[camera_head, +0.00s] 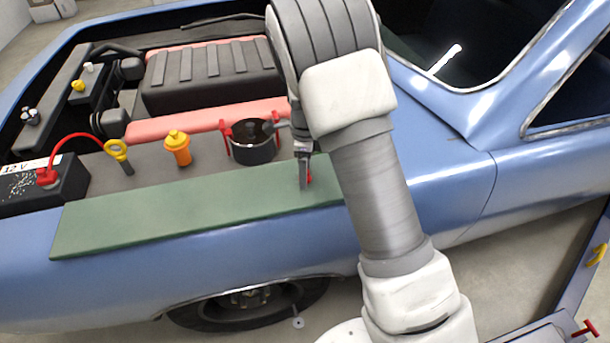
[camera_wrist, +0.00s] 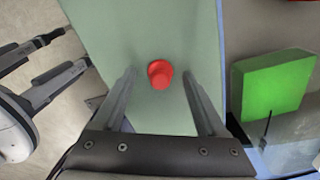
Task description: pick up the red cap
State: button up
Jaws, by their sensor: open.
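The red cap (camera_wrist: 160,74) stands on the green pad (camera_wrist: 150,25) in the wrist view, with a wide base and a narrower round top. In the head view only a small red part of the cap (camera_head: 310,177) shows beside my fingers, on the green pad (camera_head: 150,217) laid along the blue fender. My gripper (camera_wrist: 159,80) is open, one finger on either side of the cap in the picture, with clear gaps to both. In the head view my gripper (camera_head: 304,184) points down at the pad's right part. I cannot tell the fingertips' exact height.
A black pot with red brackets (camera_head: 252,148) stands close left of my gripper. An orange-yellow capped filler (camera_head: 177,147), a yellow ring handle (camera_head: 118,150) and a black battery (camera_head: 45,188) are further left. A bright green block (camera_wrist: 270,85) is right in the wrist view.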

jog(key=shift+f, duration=0.3)
grip_shut()
jog(key=shift+r, duration=0.2)
